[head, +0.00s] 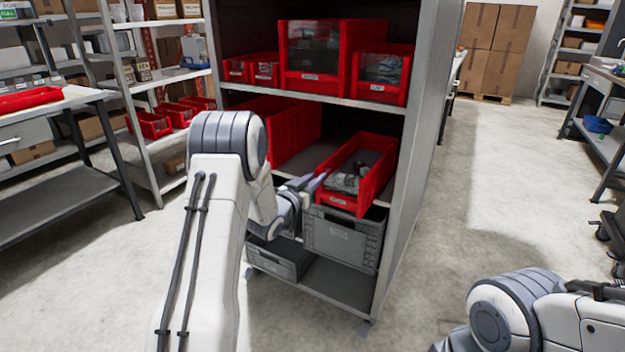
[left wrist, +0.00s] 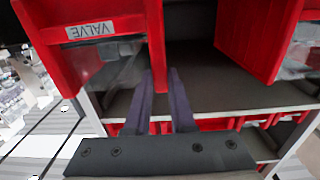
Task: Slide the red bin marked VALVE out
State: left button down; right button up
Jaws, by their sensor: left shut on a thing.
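The red bin marked VALVE (head: 378,183) sits on the middle shelf, and its front juts out past the shelf edge. It holds grey parts in clear bags. In the left wrist view its label (left wrist: 90,30) shows upside down and reads VALVE; in the head view the label is too small to read. My left gripper (head: 312,184) is at the bin's front left corner. In the left wrist view the two dark fingers (left wrist: 163,88) stand on either side of a red bin wall and are shut on it. My right gripper is out of view; only part of that arm shows.
A long red bin (head: 295,128) stands to the left on the same shelf. Red bins (head: 330,85) fill the shelf above. A grey crate (head: 342,240) stands below the VALVE bin. The shelf's right side panel (head: 425,130) is close. The floor (head: 490,200) to the right is clear.

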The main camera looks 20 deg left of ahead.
pick_arm(q)
jog(key=shift+d, duration=0.1)
jog(key=c, duration=0.7)
grip_release()
jog(key=shift+d, duration=0.1)
jog(key=s, duration=0.3)
jog(key=s+a, duration=0.1)
jog(key=s, duration=0.6)
jog(key=shift+s+a, duration=0.2)
